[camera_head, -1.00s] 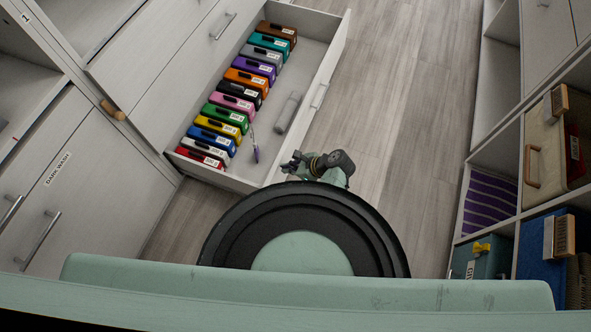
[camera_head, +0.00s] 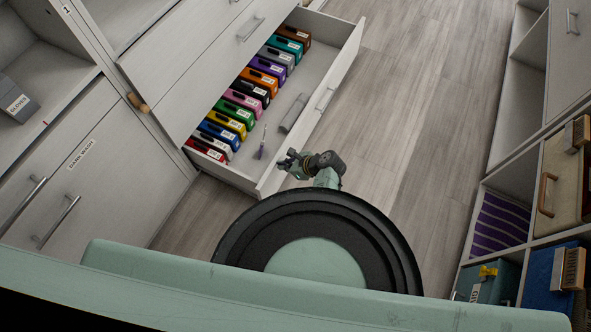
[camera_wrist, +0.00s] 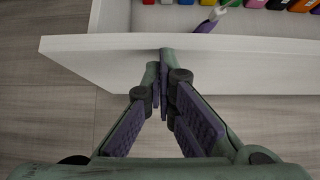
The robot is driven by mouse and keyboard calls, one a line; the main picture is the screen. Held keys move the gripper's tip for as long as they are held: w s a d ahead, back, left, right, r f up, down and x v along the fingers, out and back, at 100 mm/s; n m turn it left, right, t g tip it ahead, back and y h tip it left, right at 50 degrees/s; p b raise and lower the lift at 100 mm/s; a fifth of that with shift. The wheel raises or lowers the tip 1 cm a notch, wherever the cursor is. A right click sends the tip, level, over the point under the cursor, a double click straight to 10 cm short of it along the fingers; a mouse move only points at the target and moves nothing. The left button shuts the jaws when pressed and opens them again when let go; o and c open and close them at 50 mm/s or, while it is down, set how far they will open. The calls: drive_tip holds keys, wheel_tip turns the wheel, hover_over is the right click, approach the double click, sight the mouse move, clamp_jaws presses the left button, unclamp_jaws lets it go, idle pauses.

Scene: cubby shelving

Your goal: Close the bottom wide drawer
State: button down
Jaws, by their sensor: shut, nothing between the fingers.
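My gripper (camera_head: 284,160) is at the near end of the drawer front. In the wrist view my gripper (camera_wrist: 162,55) is shut and empty, its fingertips at the top edge of the front panel, on the outer side. Whether the tips touch the panel I cannot tell.
A drawer front with a handle (camera_head: 252,28) is above the open drawer. Closed dark-wash cabinet fronts (camera_head: 110,165) are at left. Shelving with bins (camera_head: 500,215) stands at right. The wood floor (camera_head: 420,100) between is clear.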

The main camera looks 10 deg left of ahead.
drive_tip(key=w+a+b, duration=0.2)
drive_tip(key=w+a, duration=0.1)
drive_tip(key=a, duration=0.6)
drive_tip(key=w+a+b, duration=0.1)
drive_tip(key=w+a, duration=0.2)
drive_tip(key=a, duration=0.7)
drive_tip(key=w+a+b, duration=0.2)
drive_tip(key=w+a, duration=0.1)
drive_tip(key=a, duration=0.7)
drive_tip(key=shift+w+b, duration=0.25)
drive_tip(key=shift+b, duration=0.05)
drive_tip(key=shift+d, duration=0.1)
